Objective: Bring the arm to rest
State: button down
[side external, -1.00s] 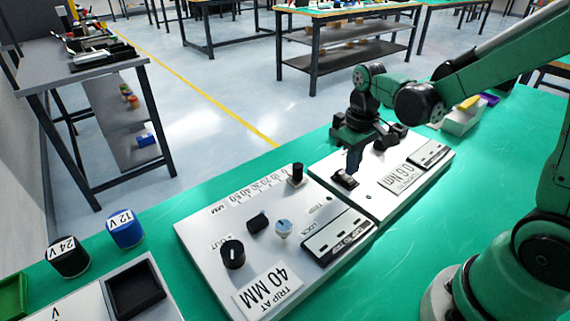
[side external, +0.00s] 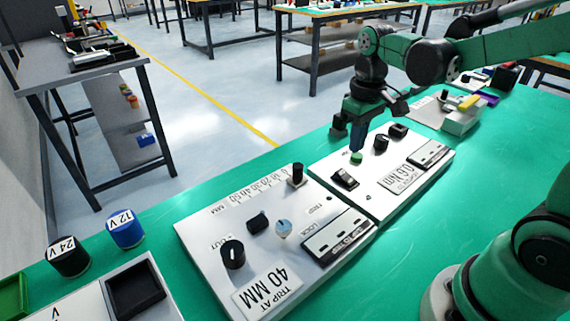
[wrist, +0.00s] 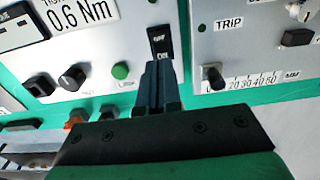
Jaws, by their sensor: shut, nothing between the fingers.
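My gripper (side external: 357,146) is shut and empty, pointing down above the far edge of the 0.6 Nm panel (side external: 368,196). In the side view its tips appear just above a green button (side external: 357,159); whether they touch it cannot be told there. In the wrist view the shut fingers (wrist: 158,72) end close to a black rocker switch (wrist: 160,42), and the green button (wrist: 120,71) sits apart to their left. The rocker switch (side external: 345,179) stands clear of the fingers in the side view.
The 40 mm trip panel (side external: 205,235) with knobs and a lock plate lies beside the 0.6 Nm panel. Blue 12V (side external: 126,230) and black 24V (side external: 69,258) cylinders stand at left. Small bins (side external: 462,118) sit at back right. The green table (side external: 420,265) is bare in front.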

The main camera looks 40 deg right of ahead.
jog(key=s+a+r+t, duration=0.2)
jog(key=s+a+t, duration=0.1)
jog(key=a+t, duration=0.3)
jog(key=shift+a+r+t, duration=0.25)
jog(key=shift+t, duration=0.25)
dwell(0.6)
